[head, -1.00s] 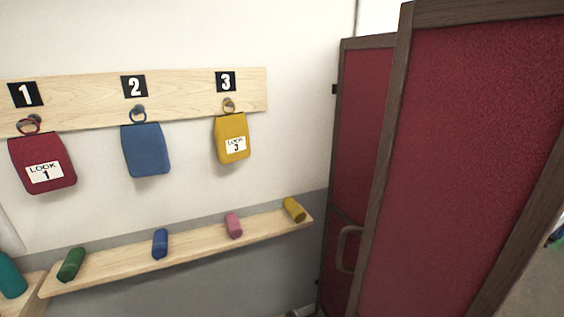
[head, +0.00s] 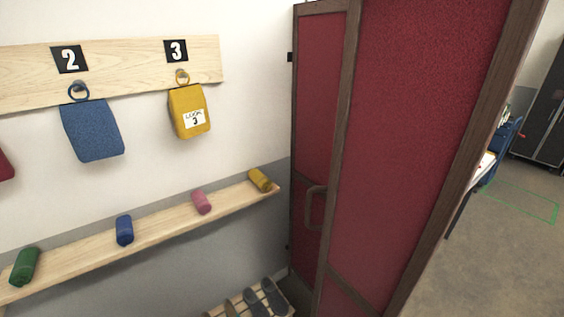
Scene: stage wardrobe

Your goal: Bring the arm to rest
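Neither of my arms nor grippers shows in the head view. A blue bag (head: 92,130) hangs by its ring under the number 2 sign (head: 69,59). A yellow bag (head: 188,110) with a "LOOK 3" label hangs by its ring under the number 3 sign (head: 176,50). Only an edge of a red bag (head: 5,166) shows at the far left.
A wooden shelf (head: 160,231) holds green (head: 25,266), blue (head: 124,230), pink (head: 201,202) and yellow (head: 260,180) rolls. Shoes (head: 262,299) sit on a slatted rack below. A red folding screen (head: 410,130) with a handle (head: 314,207) stands right. Open floor (head: 500,250) lies beyond it.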

